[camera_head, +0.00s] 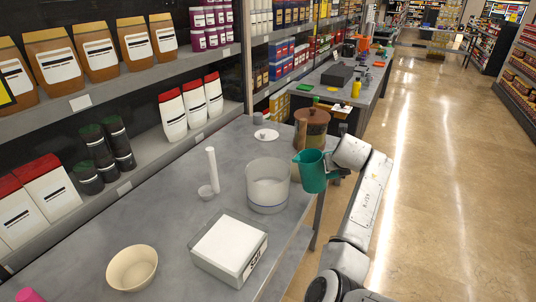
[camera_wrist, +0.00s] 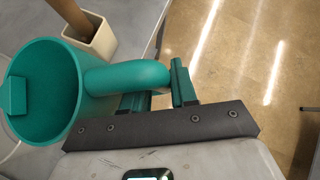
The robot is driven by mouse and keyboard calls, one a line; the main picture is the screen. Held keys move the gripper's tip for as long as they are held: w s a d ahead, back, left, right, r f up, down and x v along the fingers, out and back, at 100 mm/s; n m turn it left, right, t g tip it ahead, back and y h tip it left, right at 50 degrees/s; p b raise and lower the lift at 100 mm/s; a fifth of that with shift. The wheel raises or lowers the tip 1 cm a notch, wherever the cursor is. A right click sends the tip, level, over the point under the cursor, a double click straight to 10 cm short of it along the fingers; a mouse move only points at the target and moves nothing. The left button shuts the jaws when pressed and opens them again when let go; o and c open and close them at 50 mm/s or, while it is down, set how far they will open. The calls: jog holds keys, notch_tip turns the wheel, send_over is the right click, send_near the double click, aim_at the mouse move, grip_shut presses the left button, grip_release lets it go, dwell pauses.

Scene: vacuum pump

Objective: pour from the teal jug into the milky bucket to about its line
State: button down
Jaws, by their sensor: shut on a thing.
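The teal jug (camera_head: 313,172) is held up beside the milky bucket (camera_head: 267,186), its spout towards the bucket's right rim. It looks close to upright. My gripper (camera_head: 336,174) is shut on the jug's handle. In the wrist view the gripper's fingers (camera_wrist: 158,92) sit around the handle, and the jug (camera_wrist: 95,95) opens towards the camera; I cannot make out liquid in it. The bucket stands upright on the grey table, translucent, with a blue line low on its wall. I cannot tell a liquid level in it.
A white box-shaped device (camera_head: 230,248) stands in front of the bucket, a cream bowl (camera_head: 132,268) at front left. A white ladle-like tool (camera_head: 211,172) stands left of the bucket. A copper-lidded jar (camera_head: 311,128) is behind the jug. Shelves line the left; the aisle floor is right.

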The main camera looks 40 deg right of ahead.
aim_at(317, 154)
jog(key=shift+w+a+r, duration=0.2)
jog(key=shift+a+r, duration=0.05)
jog(key=shift+r, duration=0.35)
jog(key=shift+w+a+r+h, duration=0.15)
jog(key=shift+h, duration=0.25)
jog(key=shift+n+g+h, duration=0.6)
jog(key=shift+g, duration=0.1)
jog(key=r, duration=0.1)
jog(key=a+r, duration=0.1)
jog(key=w+r+p, duration=0.1)
jog(key=r, duration=0.1)
jog(key=shift+a+r, duration=0.1)
jog(key=shift+a, duration=0.1)
jog(key=shift+w+a+r+n+g+h, duration=0.15)
jog(key=shift+w+a+r+h, duration=0.05)
jog(key=shift+w+a+r, duration=0.2)
jog(key=shift+w+a+r+n+g+h, duration=0.15)
jog(key=shift+w+a+r+h, duration=0.1)
jog(key=shift+r, duration=0.25)
jog(key=shift+w+a+r+n+g+h, duration=0.15)
jog(key=shift+w+a+r+n+h, duration=0.15)
jog(key=shift+r, duration=0.3)
jog(key=shift+w+a+r+n+g+h, duration=0.15)
jog(key=shift+a+r+h, duration=0.15)
jog(key=shift+r, duration=0.25)
jog(key=shift+w+a+f+b, duration=0.1)
jog(key=shift+b, duration=0.35)
jog(key=shift+r+h, duration=0.25)
